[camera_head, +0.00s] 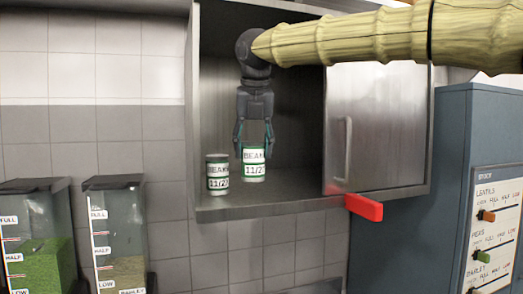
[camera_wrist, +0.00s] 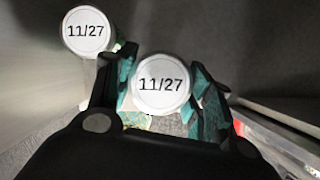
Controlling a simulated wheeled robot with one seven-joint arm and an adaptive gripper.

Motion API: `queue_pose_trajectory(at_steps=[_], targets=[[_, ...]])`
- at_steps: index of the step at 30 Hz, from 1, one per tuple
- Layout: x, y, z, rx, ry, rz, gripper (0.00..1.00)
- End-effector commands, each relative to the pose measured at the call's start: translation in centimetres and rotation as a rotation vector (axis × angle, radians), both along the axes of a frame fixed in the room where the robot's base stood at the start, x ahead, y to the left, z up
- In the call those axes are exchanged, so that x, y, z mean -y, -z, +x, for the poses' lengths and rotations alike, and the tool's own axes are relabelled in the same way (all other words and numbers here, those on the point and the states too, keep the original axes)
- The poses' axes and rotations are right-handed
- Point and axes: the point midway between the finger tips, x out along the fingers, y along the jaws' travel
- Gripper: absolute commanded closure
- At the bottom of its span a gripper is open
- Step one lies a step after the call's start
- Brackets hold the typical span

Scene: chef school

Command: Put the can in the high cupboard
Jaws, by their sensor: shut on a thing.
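My gripper (camera_head: 254,137) reaches down into the open left side of the high cupboard (camera_head: 221,58). It is shut on a white and green can (camera_head: 254,168) labelled BEANS 11/27. The held can is upright inside the cupboard, just above or on its floor; I cannot tell which. Its lid (camera_wrist: 162,85) shows between the fingers in the wrist view. A second, similar can (camera_head: 217,183) stands upright just left of it, apart from the gripper. That can's lid (camera_wrist: 87,31) shows at upper left in the wrist view.
A metal door with a handle (camera_head: 347,150) covers the cupboard's right side. A red block-like piece (camera_head: 363,207) juts out below it. Clear dispensers (camera_head: 116,235) stand at lower left. A blue cabinet (camera_head: 405,185) with a stock board (camera_head: 495,235) stands at right.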

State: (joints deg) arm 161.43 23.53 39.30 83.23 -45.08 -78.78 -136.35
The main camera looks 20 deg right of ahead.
Motion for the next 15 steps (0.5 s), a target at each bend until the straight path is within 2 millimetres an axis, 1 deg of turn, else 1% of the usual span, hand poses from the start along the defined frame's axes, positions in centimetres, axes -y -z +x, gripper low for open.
queue_pose_trajectory(at_steps=[1, 3, 6, 15], targets=[[0.2, -0.4, 0.9, -0.001, 0.001, 0.001, 0.82], [0.4, -0.3, 1.8, -0.001, 0.002, 0.001, 0.82], [0.7, -0.3, 2.7, 0.000, 0.002, 0.001, 0.82], [0.9, -0.1, 3.7, 0.000, 0.002, 0.000, 0.82]])
